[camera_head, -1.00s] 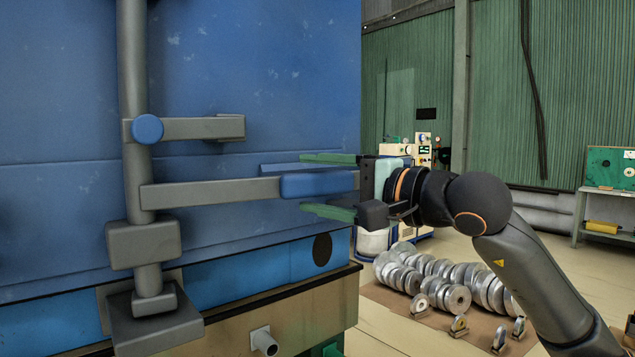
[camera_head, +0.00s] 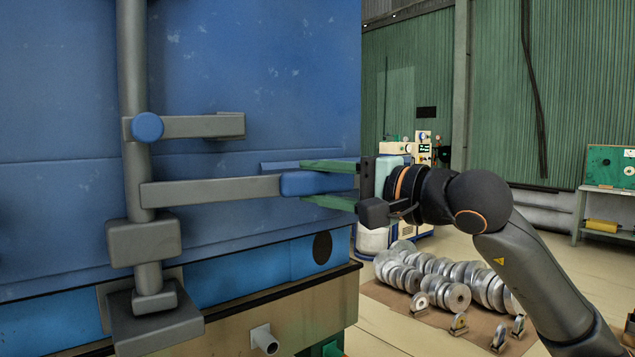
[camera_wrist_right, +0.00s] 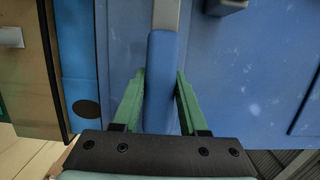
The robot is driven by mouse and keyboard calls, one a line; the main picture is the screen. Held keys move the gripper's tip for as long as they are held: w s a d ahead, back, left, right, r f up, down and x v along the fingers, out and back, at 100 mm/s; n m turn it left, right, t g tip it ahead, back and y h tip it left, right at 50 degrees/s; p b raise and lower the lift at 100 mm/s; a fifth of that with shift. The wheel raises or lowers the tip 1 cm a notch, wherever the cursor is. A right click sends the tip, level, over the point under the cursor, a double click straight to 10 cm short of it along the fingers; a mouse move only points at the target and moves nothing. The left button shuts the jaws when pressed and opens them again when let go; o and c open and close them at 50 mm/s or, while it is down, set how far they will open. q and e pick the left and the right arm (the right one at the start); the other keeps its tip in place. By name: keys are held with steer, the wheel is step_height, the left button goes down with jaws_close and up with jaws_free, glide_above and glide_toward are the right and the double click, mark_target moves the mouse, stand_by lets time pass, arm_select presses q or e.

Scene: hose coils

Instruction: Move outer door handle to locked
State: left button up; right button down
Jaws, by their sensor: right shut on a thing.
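The outer door handle (camera_head: 215,191) is a grey bar reaching right from a vertical grey rod on the blue door. It ends in a blue grip (camera_head: 300,184), which also shows in the right wrist view (camera_wrist_right: 160,75). The bar lies nearly level, close to the door face. My right gripper (camera_head: 318,183) comes in from the right and is shut on the blue grip, one green finger above it and one below. In the right wrist view the green fingers (camera_wrist_right: 160,88) flank the grip. My left gripper is in neither view.
A grey bracket (camera_head: 205,128) with a blue round end sits above the handle. The vertical rod (camera_head: 133,70) runs through grey blocks below. Metal coils (camera_head: 440,276) lie on the floor at right. The floor beyond my right arm is partly clear.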

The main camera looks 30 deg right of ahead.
stand_by(0.7)
steer(key=w+n+y+p, duration=0.1)
steer(key=w, duration=0.1)
steer(key=w+n+g+y, duration=0.1)
steer(key=w+y, duration=0.1)
steer(key=shift+d+p, duration=0.2)
steer(key=shift+p, duration=0.2)
steer(key=shift+c, duration=2.4)
jaws_free()
steer(key=shift+w, duration=0.15)
steer(key=shift+o, duration=0.2)
